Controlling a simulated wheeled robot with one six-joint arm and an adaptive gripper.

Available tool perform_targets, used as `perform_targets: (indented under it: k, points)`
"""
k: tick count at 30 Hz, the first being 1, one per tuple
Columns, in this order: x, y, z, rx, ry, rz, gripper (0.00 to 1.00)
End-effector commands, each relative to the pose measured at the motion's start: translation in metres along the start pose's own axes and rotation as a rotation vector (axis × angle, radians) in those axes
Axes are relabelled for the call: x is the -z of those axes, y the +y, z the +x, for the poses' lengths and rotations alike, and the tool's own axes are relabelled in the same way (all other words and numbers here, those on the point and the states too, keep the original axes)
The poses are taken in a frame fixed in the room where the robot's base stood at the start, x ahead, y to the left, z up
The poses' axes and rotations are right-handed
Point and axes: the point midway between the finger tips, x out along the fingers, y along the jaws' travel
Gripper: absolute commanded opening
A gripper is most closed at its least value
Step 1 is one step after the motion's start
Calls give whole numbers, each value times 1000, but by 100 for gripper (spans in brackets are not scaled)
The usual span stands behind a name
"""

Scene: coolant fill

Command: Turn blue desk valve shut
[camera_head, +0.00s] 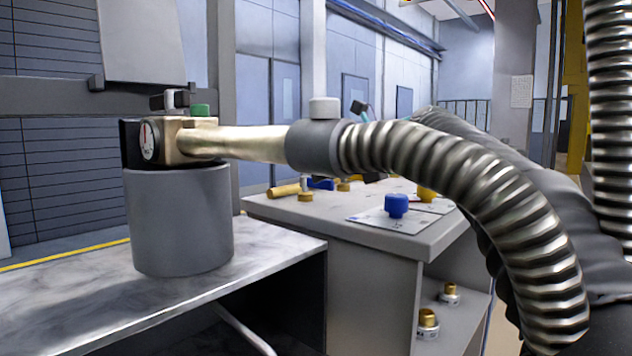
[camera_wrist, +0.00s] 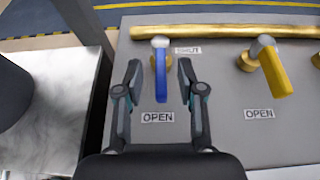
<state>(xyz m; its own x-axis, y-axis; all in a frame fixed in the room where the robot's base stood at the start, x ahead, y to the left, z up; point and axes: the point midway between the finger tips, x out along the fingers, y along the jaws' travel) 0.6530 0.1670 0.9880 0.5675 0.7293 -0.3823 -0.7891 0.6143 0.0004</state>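In the wrist view the blue valve lever (camera_wrist: 161,80) sits on a grey desk top, its pivot at the brass pipe (camera_wrist: 225,32) and its free end pointing back toward me. An OPEN label (camera_wrist: 158,117) lies just past that end; a SHUT label (camera_wrist: 188,50) lies right of the pivot, partly covered. My gripper (camera_wrist: 159,66) is open, one finger on each side of the lever, with visible gaps on both sides. In the head view the blue lever (camera_head: 321,184) shows small at the desk's far edge, partly hidden by the hose.
A yellow lever (camera_wrist: 275,72) with its own OPEN label (camera_wrist: 259,113) stands to the right. In the head view a blue knob (camera_head: 396,204) stands on a plate. A ribbed metal hose (camera_head: 470,180) crosses in front. A marble-topped bench (camera_head: 120,300) with a grey cylinder (camera_head: 182,222) is left.

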Motion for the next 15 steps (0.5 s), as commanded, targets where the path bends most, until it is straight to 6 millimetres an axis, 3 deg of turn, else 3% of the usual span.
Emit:
perform_targets:
  k: [6,15]
  points:
    - [1,-1,30,0,1,0,39]
    - [1,-1,41,2,1,1,39]
